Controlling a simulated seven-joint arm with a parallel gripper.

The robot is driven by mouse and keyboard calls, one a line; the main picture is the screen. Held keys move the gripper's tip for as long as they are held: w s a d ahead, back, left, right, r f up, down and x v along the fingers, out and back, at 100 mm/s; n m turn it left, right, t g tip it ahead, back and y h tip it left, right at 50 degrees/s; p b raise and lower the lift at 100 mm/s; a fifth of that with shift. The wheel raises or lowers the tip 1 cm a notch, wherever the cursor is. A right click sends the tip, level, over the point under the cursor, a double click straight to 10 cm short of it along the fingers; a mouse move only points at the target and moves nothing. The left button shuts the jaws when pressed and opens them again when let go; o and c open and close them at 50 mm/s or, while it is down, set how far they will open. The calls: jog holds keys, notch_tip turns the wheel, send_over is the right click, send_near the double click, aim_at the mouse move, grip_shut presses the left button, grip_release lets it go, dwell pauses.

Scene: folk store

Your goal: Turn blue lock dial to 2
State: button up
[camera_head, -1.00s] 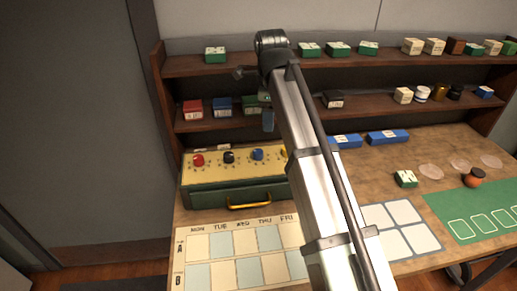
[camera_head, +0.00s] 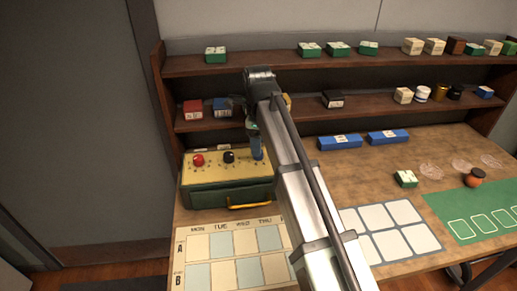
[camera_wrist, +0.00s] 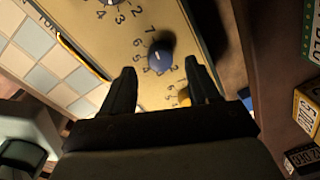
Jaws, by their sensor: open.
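The blue lock dial (camera_wrist: 160,60) is a round knob on a cream panel (camera_wrist: 115,45), with printed numbers around it. A pale pointer mark shows on it, but I cannot tell which number it points at. My gripper (camera_wrist: 160,70) is open, with its two fingertips on either side of the dial, just short of it in the wrist view; I cannot tell whether they touch.
A red dial (camera_head: 198,160) and a black dial (camera_head: 229,157) sit to the left on the panel. A yellow dial (camera_wrist: 184,97) is partly hidden by a finger. The green box (camera_head: 205,197) has a yellow handle (camera_head: 249,205). Shelves with small boxes stand behind.

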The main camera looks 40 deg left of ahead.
jog(key=shift+f, duration=1.6)
jog(key=c, duration=1)
